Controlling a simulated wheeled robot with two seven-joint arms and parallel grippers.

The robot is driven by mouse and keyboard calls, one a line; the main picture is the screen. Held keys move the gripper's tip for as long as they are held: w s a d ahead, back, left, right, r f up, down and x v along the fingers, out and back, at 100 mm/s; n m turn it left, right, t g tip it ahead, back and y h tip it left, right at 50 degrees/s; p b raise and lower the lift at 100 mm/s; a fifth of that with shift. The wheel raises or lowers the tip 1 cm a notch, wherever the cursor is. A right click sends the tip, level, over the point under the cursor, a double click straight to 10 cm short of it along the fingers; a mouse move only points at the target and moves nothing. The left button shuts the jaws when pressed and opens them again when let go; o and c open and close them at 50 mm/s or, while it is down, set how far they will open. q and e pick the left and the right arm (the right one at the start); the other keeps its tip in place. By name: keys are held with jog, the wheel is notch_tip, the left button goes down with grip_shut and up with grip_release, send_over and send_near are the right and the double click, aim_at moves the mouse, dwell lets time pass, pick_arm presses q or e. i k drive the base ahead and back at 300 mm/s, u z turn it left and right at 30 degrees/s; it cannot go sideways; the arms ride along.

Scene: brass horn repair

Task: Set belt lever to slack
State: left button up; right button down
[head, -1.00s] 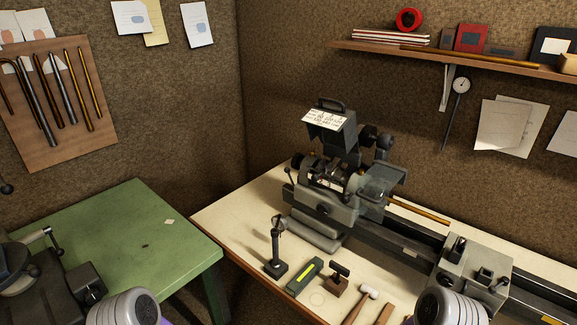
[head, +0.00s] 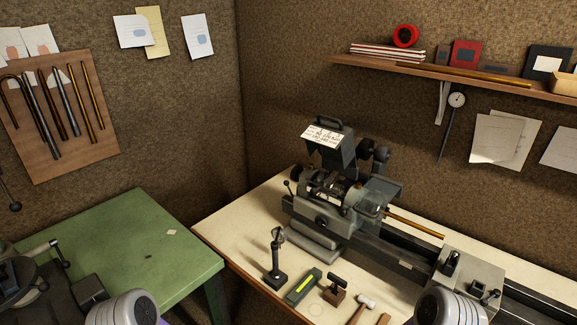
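The grey lathe (head: 323,220) stands on the pale bench, its headstock cover tipped up and showing a white printed chart (head: 321,134). A thin lever with a dark ball knob (head: 288,184) rises at the left end of the headstock. I cannot tell for sure whether this is the belt lever, or its setting. A brass rod (head: 415,227) sticks out to the right of the headstock. Grey rounded parts of my two arms show at the bottom edge, left and right. Neither gripper's fingers are in view, and both arms are well short of the lathe.
A dark upright stand (head: 277,260), a level with a yellow-green vial (head: 303,287), a small dark tool on a block (head: 335,288) and a hammer (head: 363,308) lie along the bench front. A green table (head: 130,240) stands left, across a gap. A shelf (head: 450,72) hangs above.

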aim_at(286, 183)
jog(key=u, duration=2.65)
jog(key=k, duration=0.95)
jog(key=z, duration=1.25)
jog(key=i, duration=1.65)
